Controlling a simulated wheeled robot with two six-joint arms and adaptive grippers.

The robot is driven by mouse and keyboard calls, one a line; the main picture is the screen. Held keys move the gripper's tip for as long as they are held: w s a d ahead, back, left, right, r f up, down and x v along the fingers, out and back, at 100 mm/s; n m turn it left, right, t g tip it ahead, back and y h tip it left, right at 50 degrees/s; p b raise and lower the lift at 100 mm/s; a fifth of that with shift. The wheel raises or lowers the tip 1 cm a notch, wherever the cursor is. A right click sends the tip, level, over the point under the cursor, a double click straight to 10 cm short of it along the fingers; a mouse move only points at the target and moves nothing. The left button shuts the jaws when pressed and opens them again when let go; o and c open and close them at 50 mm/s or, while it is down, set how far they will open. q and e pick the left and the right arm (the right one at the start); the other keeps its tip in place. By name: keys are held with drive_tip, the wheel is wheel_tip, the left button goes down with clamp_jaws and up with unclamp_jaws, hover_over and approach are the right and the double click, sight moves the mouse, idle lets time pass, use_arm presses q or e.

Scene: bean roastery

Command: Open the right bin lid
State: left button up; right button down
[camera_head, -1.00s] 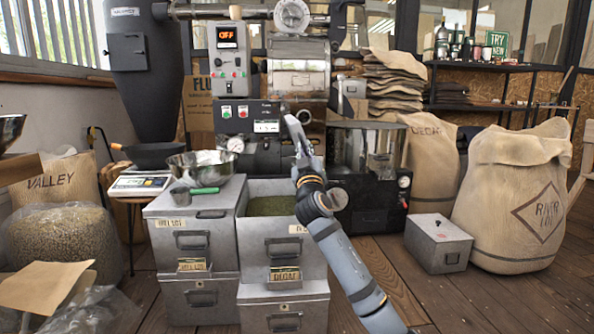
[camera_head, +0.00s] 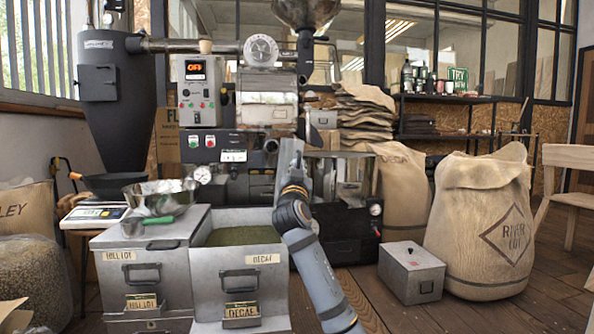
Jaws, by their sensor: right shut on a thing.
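The right bin (camera_head: 254,282) is a grey metal bin with a DECAF label and a front handle. Its top is uncovered, and greenish beans (camera_head: 243,236) show inside. My right gripper (camera_head: 289,158) is above the bin's back right corner, in front of the roaster. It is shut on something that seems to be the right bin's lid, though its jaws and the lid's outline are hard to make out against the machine. The left bin (camera_head: 135,275) stands beside it with its lid (camera_head: 150,228) closed. My left gripper is not in view.
The roaster (camera_head: 265,100) rises close behind the bins. A grey box (camera_head: 411,273) and a large sack (camera_head: 480,225) stand right, with bare floor in front.

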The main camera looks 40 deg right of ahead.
drive_tip(key=shift+f, duration=0.15)
drive_tip(key=c, duration=1.4)
unclamp_jaws()
drive_tip(key=v, duration=1.2)
